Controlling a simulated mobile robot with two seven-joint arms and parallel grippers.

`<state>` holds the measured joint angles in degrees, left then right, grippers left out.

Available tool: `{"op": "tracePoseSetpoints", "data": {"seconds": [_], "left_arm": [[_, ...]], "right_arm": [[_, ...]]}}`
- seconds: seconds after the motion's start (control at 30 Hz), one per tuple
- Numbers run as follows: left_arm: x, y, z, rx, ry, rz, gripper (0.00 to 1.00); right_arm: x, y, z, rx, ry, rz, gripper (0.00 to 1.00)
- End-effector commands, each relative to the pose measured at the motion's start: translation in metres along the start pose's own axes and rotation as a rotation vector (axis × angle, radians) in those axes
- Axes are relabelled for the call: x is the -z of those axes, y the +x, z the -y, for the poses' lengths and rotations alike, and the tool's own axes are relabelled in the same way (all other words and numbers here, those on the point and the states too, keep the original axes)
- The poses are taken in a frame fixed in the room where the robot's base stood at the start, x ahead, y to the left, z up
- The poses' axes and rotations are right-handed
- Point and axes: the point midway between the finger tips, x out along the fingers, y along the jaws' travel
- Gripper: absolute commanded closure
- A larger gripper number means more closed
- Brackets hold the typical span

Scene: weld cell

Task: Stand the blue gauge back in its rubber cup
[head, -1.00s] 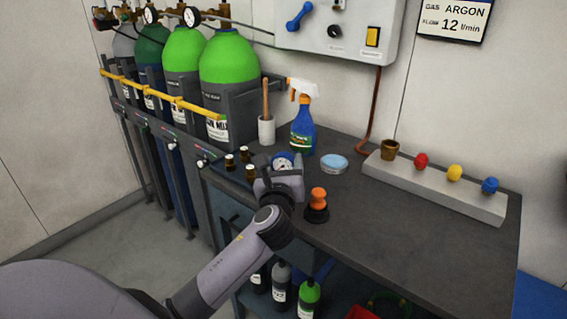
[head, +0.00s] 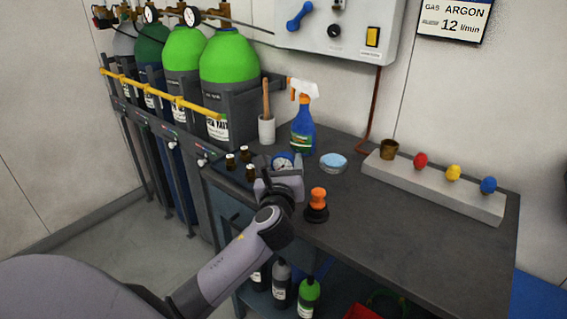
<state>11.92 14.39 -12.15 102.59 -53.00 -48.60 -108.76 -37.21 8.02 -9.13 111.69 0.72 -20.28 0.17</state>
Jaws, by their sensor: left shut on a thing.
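The blue gauge (head: 283,160), with a round white dial, shows just beyond my left gripper (head: 281,174) near the left end of the dark workbench (head: 400,236). My left gripper is shut on the gauge, and its body hides the gauge's lower part. I cannot tell whether the gauge touches the bench. My right gripper is not in view.
An orange-topped piece on a black round base (head: 316,213) stands close right of the gripper. Several small brown bottles (head: 245,154) stand to the left. Behind are a spray bottle (head: 303,125), a blue-topped tin (head: 333,162) and a white cup (head: 266,130). The front right bench is clear.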

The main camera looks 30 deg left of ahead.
Motion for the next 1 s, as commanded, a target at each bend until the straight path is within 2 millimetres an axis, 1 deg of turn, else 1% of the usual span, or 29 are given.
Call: {"op": "tracePoseSetpoints", "data": {"seconds": [0.37,0.93,0.97,1.0], "left_arm": [[0.000,0.000,0.000,0.001,0.000,0.003,0.82],[0.011,0.000,-0.002,0.001,0.000,0.003,0.82],[0.011,0.000,-0.002,0.001,0.000,0.003,0.36],[0.010,0.000,-0.002,0.001,0.000,0.003,0.29]], "right_arm": [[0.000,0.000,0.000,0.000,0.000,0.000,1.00],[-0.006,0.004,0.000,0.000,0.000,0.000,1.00],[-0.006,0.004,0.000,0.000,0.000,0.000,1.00],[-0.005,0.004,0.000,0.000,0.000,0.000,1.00]]}}
